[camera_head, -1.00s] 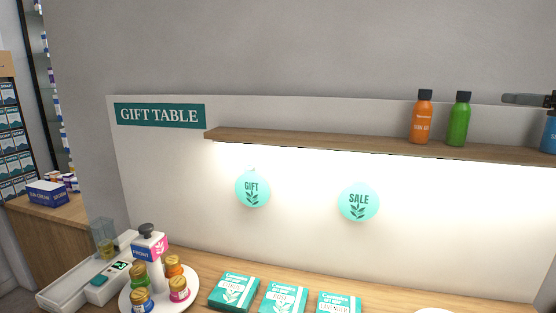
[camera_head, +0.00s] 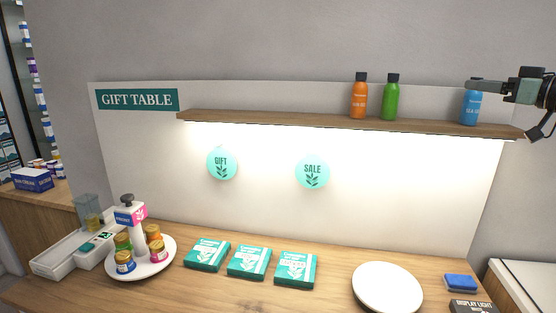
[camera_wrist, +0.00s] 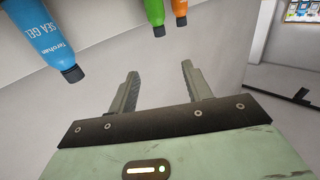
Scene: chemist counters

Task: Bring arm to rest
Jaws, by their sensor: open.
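My gripper (camera_head: 474,86) is at the upper right of the head view, in front of the blue bottle (camera_head: 470,108) at the right end of the shelf. In the wrist view, my gripper (camera_wrist: 159,80) has its two fingers spread with nothing between them. The blue bottle shows there at the upper left (camera_wrist: 50,38), apart from the fingers. In the head view one finger overlaps the blue bottle's top and hides its cap; the wrist view shows the dark cap.
An orange bottle (camera_head: 359,98) and a green bottle (camera_head: 391,98) stand on the wooden shelf (camera_head: 280,120). Below, the table (camera_head: 210,285) holds several teal boxes, an empty white plate (camera_head: 387,290), a blue sponge-like block (camera_head: 461,283) and a round tray (camera_head: 172,258) of jars.

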